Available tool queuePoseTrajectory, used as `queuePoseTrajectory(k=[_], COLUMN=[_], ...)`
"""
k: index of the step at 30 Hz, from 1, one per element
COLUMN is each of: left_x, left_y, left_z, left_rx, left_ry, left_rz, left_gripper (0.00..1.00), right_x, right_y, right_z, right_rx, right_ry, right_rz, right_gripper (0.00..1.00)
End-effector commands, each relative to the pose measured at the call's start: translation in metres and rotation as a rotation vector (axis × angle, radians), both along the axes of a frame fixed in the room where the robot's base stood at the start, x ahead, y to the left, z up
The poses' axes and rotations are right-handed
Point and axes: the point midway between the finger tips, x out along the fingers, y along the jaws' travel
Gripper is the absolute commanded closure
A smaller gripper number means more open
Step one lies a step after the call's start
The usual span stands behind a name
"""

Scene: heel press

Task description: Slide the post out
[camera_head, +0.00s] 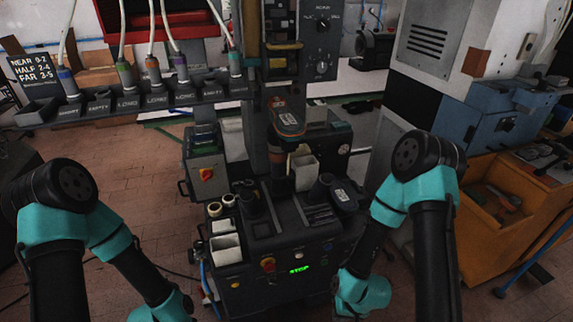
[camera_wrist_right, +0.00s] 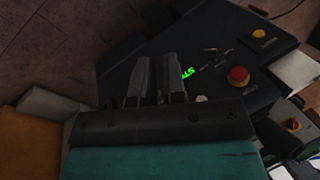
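The heel press stands in the middle of the head view. On it, an orange and dark pad-like part (camera_head: 286,118) sits above a dark upright post (camera_head: 281,172). Whether this is the post meant is not clear, as shorter dark uprights (camera_head: 252,203) (camera_head: 321,188) stand beside it. My right gripper (camera_head: 338,281) is small and dark at the press's front right, apart from the post. In the right wrist view its two fingers (camera_wrist_right: 158,72) are a little apart with nothing visible between them. My left arm comes in at lower left; its gripper does not show clearly.
The press front has a red button (camera_head: 268,265), also in the right wrist view (camera_wrist_right: 238,76), and a green lit display (camera_head: 299,270). White bins (camera_head: 226,249) stand at its left. A rack of labelled sockets (camera_head: 130,100) hangs upper left. An orange cabinet (camera_head: 480,235) stands right.

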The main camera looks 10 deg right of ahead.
Motion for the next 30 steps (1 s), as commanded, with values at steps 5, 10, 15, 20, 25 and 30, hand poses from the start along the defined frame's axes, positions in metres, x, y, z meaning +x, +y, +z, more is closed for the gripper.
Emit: queuePoseTrajectory(k=[5,10,15,20,25,30], left_x=[0.000,0.000,0.000,0.000,0.000,0.000], left_y=[0.000,0.000,0.000,0.000,0.000,0.000], left_z=[0.000,0.000,0.000,0.000,0.000,0.000], left_rx=[0.000,0.000,0.000,0.000,0.000,0.000], left_ry=[0.000,0.000,0.000,0.000,0.000,0.000], left_rz=[0.000,0.000,0.000,0.000,0.000,0.000], left_gripper=[0.57,0.57,0.57,0.57,0.57,0.57], right_x=[0.035,0.105,0.178,0.235,0.281,0.306], right_y=[0.004,0.015,0.029,0.045,0.062,0.076], right_z=[-0.004,-0.002,0.015,0.043,0.082,0.118], right_rx=[-0.001,0.043,0.170,0.362,0.635,0.911], right_ry=[-0.095,-0.290,-0.511,-0.705,-0.882,-1.000], right_rz=[-0.099,-0.309,-0.539,-0.728,-0.887,-0.980], right_gripper=[0.71,0.59,0.59,0.59,0.59,0.59])
